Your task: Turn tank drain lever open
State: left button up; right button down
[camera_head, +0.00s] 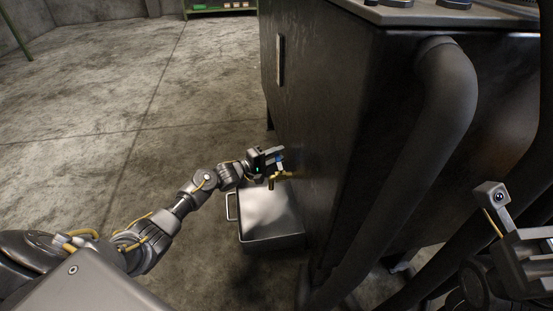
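The tank (310,110) is a large dark metal box standing at the centre and right. A small blue lever (281,158) and a yellow brass drain fitting (284,174) show low on its left side. My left gripper (277,154) reaches in from the left and is right at the blue lever. The fingers are small and partly overlap the lever, so I cannot tell whether they grip it. Below the fitting a metal pan (270,238) with a handle stands on the floor. My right arm shows at the right edge, its fingertips not visible.
A thick dark pipe (440,120) runs down the tank's front face to the floor. The concrete floor (110,110) to the left of the tank is clear. A green-framed shelf (222,9) with small items stands far back.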

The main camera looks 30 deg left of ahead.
pick_arm(q)
jog(key=shift+w, duration=0.1)
grip_shut()
dwell(0.4)
